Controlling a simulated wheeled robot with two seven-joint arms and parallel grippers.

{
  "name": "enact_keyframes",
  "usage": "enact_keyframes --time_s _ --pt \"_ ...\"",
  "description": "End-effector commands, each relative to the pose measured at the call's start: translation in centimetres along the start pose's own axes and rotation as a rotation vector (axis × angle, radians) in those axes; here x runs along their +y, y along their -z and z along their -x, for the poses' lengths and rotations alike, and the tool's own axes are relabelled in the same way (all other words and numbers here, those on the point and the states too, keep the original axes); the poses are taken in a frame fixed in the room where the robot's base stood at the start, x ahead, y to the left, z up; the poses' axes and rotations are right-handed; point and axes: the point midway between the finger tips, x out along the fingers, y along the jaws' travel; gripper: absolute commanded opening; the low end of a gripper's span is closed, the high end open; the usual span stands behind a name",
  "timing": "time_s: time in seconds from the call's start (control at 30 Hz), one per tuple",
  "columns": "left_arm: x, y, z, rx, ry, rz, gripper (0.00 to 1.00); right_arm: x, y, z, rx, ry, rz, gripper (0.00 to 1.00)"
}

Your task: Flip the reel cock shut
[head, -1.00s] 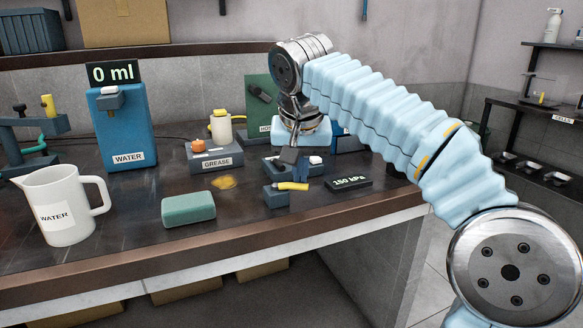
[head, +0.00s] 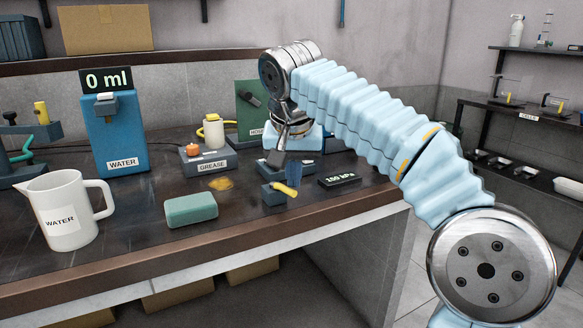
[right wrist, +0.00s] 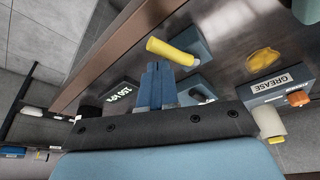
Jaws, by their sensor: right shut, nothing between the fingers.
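The reel cock's yellow lever (head: 285,190) sits on a small blue-grey block (head: 272,195) near the bench's front edge. In the head view the lever slants down to the right. The lever (right wrist: 172,51) also shows in the right wrist view, lying across the block. My right gripper (head: 293,180) is shut and empty, pointing down just behind the lever. In the right wrist view its blue fingertips (right wrist: 157,68) are very close to the lever; I cannot tell whether they touch. My left gripper is not in view.
A black kPa display (head: 340,181) lies right of the block. A green sponge (head: 190,209), the grease box (head: 211,164) and a yellow smear (head: 221,184) lie left. A white water jug (head: 62,212) and blue water dispenser (head: 115,132) stand farther left.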

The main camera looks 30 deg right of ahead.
Motion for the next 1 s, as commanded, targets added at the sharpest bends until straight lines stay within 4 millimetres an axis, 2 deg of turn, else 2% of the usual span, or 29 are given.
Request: enact_keyframes --time_s 0.3,0.67,0.77,1.0 --pt "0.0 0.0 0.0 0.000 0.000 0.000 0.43 -1.0 0.8 -0.3 0.000 -0.001 0.000 0.00" --pt "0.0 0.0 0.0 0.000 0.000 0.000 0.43 -1.1 0.9 -0.1 0.001 0.000 0.000 0.00" --pt "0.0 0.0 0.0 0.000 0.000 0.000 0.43 -1.1 0.9 0.9 0.003 0.002 0.001 0.00" --pt "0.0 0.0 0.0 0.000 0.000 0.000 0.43 -1.1 0.9 4.9 0.002 0.003 0.001 0.00"
